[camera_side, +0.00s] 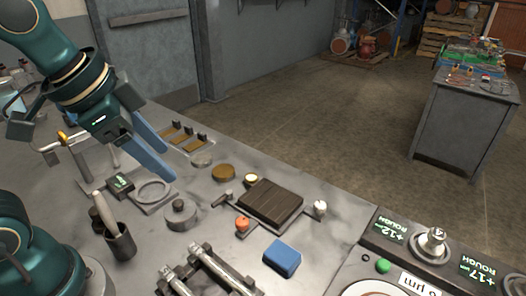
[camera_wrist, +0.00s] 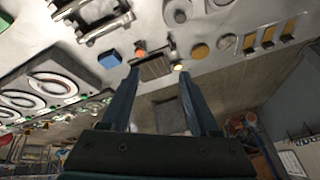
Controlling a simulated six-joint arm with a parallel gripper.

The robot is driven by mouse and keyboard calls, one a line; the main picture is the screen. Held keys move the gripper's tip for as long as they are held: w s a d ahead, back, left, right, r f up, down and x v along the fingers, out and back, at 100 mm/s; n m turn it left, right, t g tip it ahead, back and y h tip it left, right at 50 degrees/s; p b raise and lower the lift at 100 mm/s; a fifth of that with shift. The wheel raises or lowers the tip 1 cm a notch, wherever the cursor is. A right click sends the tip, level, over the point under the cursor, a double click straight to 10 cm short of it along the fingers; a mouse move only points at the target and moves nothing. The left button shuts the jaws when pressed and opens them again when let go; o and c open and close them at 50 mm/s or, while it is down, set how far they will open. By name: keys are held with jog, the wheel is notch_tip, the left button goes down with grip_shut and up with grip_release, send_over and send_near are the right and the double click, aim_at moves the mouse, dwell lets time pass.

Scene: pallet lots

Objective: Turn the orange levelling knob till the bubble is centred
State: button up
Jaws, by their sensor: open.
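The orange levelling knob (camera_side: 242,224) sits at the near left corner of a dark ribbed plate (camera_side: 270,203) on the grey bench. A small round cream disc with a darker rim (camera_side: 251,179), possibly the bubble level, is at the plate's far left corner; no bubble can be made out. A pale knob (camera_side: 320,208) stands at the right corner. My gripper (camera_side: 168,164) is open and empty, above the bench, left of the plate and apart from the knob. In the wrist view the orange knob (camera_wrist: 140,51) shows beyond the left fingertip of my gripper (camera_wrist: 158,72).
A blue block (camera_side: 282,258) and a metal rail fixture (camera_side: 207,272) lie near the knob. A brown disc (camera_side: 223,172) and a grey weight (camera_side: 180,213) are to the left. A dark cup with a handled tool (camera_side: 121,243) stands nearer. Gauges (camera_side: 433,245) fill the right.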

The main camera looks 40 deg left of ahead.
jog(key=w+d+f+m+g, duration=0.1)
jog(key=w+d+m+g, duration=0.1)
jog(key=w+m, duration=0.25)
jog(key=m+g, duration=0.3)
send_over(242, 221)
notch_tip(242, 221, down, 10)
jog(key=shift+w+a, duration=0.1)
jog(key=shift+f, duration=2.7)
grip_shut()
